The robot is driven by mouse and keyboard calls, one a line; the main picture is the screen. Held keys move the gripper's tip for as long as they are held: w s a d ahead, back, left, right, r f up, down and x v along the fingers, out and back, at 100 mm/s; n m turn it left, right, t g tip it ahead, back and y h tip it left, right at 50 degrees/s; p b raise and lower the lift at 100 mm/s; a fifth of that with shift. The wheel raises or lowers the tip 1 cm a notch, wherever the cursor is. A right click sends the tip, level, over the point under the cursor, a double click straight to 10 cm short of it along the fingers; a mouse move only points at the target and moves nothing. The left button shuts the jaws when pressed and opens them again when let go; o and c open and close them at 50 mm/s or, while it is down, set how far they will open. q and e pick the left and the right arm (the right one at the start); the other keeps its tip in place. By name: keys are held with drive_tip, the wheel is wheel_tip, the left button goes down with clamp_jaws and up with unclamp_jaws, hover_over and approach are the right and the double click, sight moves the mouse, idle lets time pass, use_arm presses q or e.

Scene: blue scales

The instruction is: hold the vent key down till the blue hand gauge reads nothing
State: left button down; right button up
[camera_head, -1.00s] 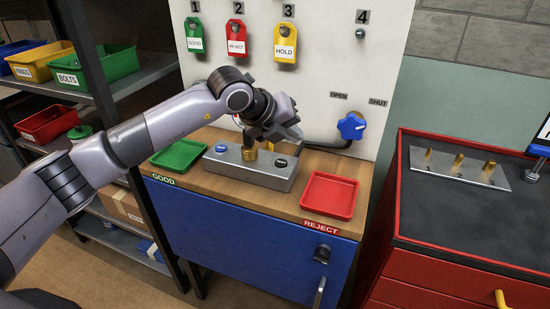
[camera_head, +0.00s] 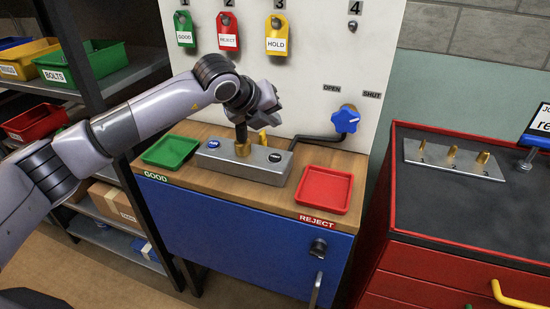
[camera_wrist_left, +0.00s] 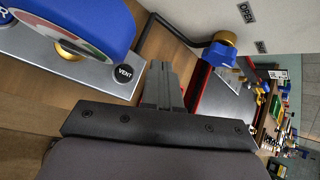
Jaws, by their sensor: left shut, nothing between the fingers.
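The blue hand gauge (camera_wrist_left: 95,22) fills the upper left of the left wrist view. Part of its coloured dial shows, but I cannot read the needle. I cannot make the gauge out in the head view, where my arm covers part of the block. The black vent key (camera_wrist_left: 124,74), marked VENT, is at the right end of the grey block (camera_wrist_left: 88,70); it also shows in the head view (camera_head: 276,157). My left gripper (camera_head: 273,115) is above the block. Its fingers (camera_wrist_left: 164,72) are shut and empty, to the right of the key in the wrist view, apart from it.
A green tray (camera_head: 153,162) and a red tray (camera_head: 303,203) flank the block on the wooden bench. A blue valve knob (camera_head: 345,119) is on the white panel behind. A red cabinet (camera_head: 440,205) stands at the right.

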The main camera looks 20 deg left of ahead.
use_arm(q)
drive_tip(key=b, duration=0.2)
hover_over(272, 159)
wheel_tip(272, 159, down, 6)
drive_tip(key=shift+r, duration=0.25)
drive_tip(key=shift+w+f+b, duration=0.1)
drive_tip(key=shift+f+b, duration=0.6)
drive_tip(key=shift+b, duration=0.2)
idle(1.0)
drive_tip(key=shift+f+b, duration=0.4)
drive_tip(key=shift+b, duration=0.25)
drive_tip(key=shift+f+b, duration=0.5)
drive_tip(key=shift+b, duration=0.05)
idle(1.4)
idle(0.6)
